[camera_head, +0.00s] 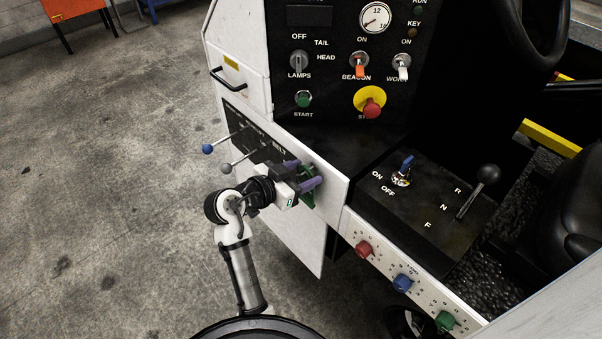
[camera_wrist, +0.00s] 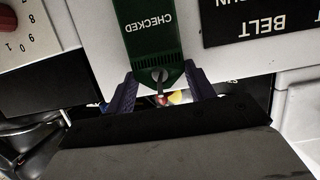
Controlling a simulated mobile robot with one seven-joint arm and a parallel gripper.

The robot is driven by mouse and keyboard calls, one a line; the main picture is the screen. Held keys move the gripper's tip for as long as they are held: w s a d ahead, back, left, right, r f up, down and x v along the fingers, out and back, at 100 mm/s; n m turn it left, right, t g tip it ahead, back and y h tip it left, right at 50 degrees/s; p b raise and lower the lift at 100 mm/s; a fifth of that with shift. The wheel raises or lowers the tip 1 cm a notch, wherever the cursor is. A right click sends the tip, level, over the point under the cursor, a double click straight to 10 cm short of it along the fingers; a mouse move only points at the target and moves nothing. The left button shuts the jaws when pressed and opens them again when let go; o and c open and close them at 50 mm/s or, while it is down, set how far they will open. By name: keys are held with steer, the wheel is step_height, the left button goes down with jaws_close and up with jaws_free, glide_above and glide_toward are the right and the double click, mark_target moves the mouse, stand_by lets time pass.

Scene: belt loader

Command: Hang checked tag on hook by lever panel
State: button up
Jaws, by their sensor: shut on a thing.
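The dark green checked tag (camera_wrist: 153,35) fills the upper middle of the wrist view, its word upside down, against the white panel face. In the head view, my gripper (camera_head: 306,176) is at the right part of the lever panel (camera_head: 265,150), with green of the tag (camera_head: 308,198) showing beside the purple fingers. The hook is not clearly visible.
Levers with a blue knob (camera_head: 208,149) and a grey knob (camera_head: 226,168) stick out left of my gripper. A black grab handle (camera_head: 228,82) is above. The console with red (camera_head: 363,249), blue and green knobs lies to the right. Open floor is on the left.

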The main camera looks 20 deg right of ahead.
steer(key=o, duration=1)
steer(key=shift+o, duration=0.2)
steer(key=b+v, duration=0.3)
steer(key=v, duration=1)
steer(key=shift+a+r, duration=0.2)
steer(key=shift+a, duration=0.15)
